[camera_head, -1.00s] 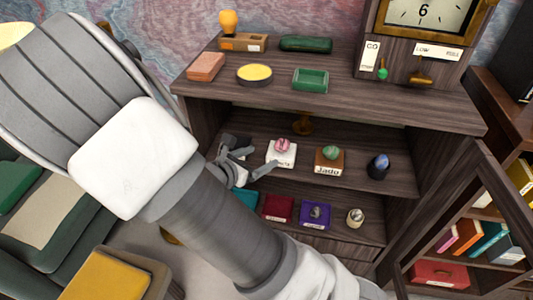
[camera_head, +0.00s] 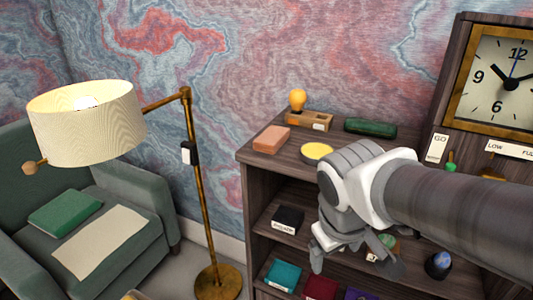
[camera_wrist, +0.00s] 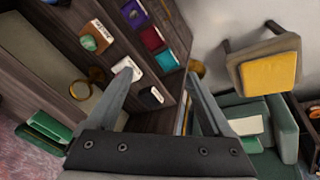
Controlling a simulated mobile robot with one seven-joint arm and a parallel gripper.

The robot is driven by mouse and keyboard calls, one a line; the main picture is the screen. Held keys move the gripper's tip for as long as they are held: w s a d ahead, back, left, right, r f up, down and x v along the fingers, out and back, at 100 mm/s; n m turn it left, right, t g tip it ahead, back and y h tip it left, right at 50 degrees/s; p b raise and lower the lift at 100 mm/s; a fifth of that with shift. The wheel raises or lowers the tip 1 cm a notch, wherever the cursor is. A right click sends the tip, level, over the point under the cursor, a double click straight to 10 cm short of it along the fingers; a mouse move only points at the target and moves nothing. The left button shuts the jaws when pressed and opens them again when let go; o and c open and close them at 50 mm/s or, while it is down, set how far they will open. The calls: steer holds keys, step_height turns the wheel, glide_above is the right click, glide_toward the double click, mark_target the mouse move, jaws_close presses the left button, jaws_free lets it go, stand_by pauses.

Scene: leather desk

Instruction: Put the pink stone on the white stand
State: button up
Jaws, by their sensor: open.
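My gripper (camera_head: 350,262) is open in front of the middle shelf in the head view. In the wrist view its two fingers (camera_wrist: 160,74) are spread with nothing between them. The white stand (camera_head: 322,237) shows only as a small white part beside the gripper in the head view. In the wrist view a white patch of it (camera_wrist: 127,64) shows at the left fingertip, mostly covered. The pink stone is not visible in either current view; in the earlier head view it sits on the white stand.
A black labelled stand (camera_head: 288,220) is left of the white stand, and a green stone (camera_wrist: 89,43) on a brown stand is on its other side. A dark blue stone (camera_head: 438,263) is farther right. Teal (camera_head: 283,274) and red (camera_head: 320,289) boxes line the lower shelf.

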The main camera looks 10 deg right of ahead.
steer(key=s+a+r+m+t+y, duration=0.2)
steer(key=s+a+r+m, duration=0.1)
steer(key=r, duration=0.2)
steer(key=shift+a, duration=0.15)
steer(key=shift+r, duration=0.1)
